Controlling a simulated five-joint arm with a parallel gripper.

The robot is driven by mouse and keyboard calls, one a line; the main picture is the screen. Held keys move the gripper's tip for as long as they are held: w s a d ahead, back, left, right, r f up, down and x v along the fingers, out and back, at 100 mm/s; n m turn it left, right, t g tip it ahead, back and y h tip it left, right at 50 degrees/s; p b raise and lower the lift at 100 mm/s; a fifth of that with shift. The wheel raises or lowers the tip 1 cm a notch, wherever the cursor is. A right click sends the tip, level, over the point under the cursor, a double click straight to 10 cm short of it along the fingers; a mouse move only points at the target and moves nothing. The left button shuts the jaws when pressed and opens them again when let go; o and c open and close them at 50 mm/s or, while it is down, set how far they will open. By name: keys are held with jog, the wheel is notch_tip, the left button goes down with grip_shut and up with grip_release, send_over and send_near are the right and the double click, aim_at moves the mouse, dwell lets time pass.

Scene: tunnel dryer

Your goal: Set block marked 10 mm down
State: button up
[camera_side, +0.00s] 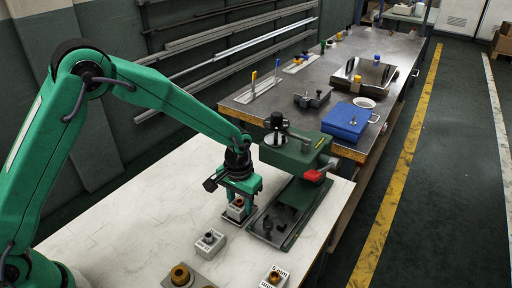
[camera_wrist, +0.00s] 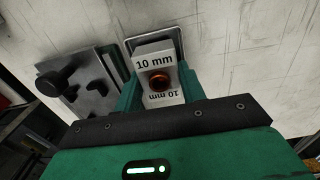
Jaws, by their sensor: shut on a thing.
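The block marked 10 mm (camera_wrist: 153,57) is pale grey with a copper-coloured round piece on it. My gripper (camera_wrist: 160,88) is shut on it, with one green finger on each side. In the side view the block (camera_side: 236,211) sits low between the fingers of my gripper (camera_side: 238,204), close over the pale table. A small rimmed plate (camera_wrist: 128,43) shows behind and beneath the block in the wrist view. I cannot tell whether the block touches it.
A green machine (camera_side: 297,155) with a red handle and dark base plate (camera_side: 283,217) stands just right of my gripper. A grey block with a dark knob (camera_side: 209,243) and a block marked 5 mm (camera_side: 274,278) stand nearer the front. The pale table's left (camera_side: 130,215) is clear.

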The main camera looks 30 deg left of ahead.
aim_at(240, 201)
jog(key=shift+f, duration=0.4)
jog(key=shift+f, duration=0.3)
jog(key=o, duration=1.3)
jog(key=shift+c, duration=0.2)
jog(key=shift+o, duration=0.4)
notch_tip(240, 201, up, 12)
jog(key=shift+r, duration=0.75)
